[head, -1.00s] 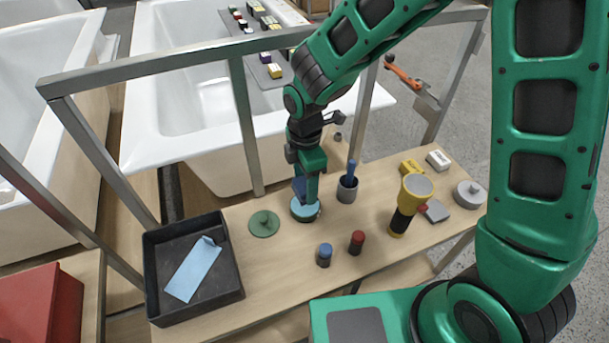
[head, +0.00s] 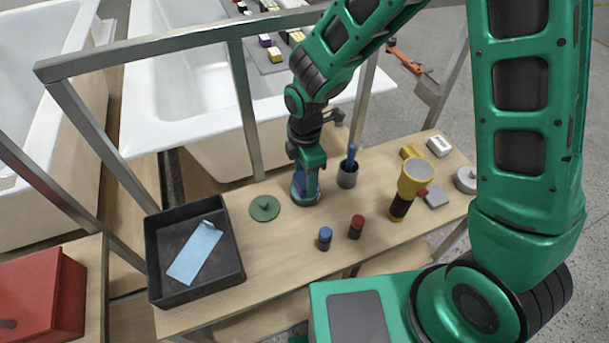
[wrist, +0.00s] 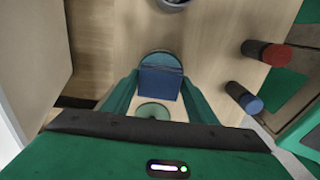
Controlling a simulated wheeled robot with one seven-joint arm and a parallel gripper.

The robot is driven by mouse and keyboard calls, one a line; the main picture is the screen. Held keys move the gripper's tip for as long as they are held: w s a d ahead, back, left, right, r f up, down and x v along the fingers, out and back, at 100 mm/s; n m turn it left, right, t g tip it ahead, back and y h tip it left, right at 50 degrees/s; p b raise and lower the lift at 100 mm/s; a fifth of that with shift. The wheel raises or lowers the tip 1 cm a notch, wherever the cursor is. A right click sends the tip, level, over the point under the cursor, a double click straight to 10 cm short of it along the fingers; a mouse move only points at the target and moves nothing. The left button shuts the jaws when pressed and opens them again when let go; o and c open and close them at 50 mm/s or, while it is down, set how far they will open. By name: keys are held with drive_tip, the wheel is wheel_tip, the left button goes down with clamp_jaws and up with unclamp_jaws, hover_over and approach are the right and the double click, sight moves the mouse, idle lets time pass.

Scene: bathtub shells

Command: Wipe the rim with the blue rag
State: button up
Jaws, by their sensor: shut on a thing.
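A light blue rag (head: 195,252) lies in a black tray (head: 236,270) at the left end of the wooden bench. A white bathtub shell stands behind the bench, its pale rim (head: 185,138) facing me. My gripper (head: 306,190) points down over the bench, right of a green disc (head: 264,208) and well right of the rag. It is shut on a blue block-like handle (wrist: 160,82) with a round teal base (wrist: 160,60), at bench level. Whether the base touches the bench is unclear. The rag is not in the wrist view.
A grey cup with a blue stick (head: 348,172), a blue-topped cylinder (head: 325,238), a red-topped one (head: 356,227) and a yellow torch (head: 410,185) stand near my gripper. A metal rail (head: 160,55) crosses between bench and tubs. A red box (head: 40,295) sits at lower left.

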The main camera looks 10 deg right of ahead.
sight(305, 178)
drive_tip(key=shift+f, duration=0.55)
idle(1.5)
drive_tip(key=shift+r, duration=0.1)
drive_tip(key=shift+r, duration=3.45)
drive_tip(key=shift+s, duration=0.1)
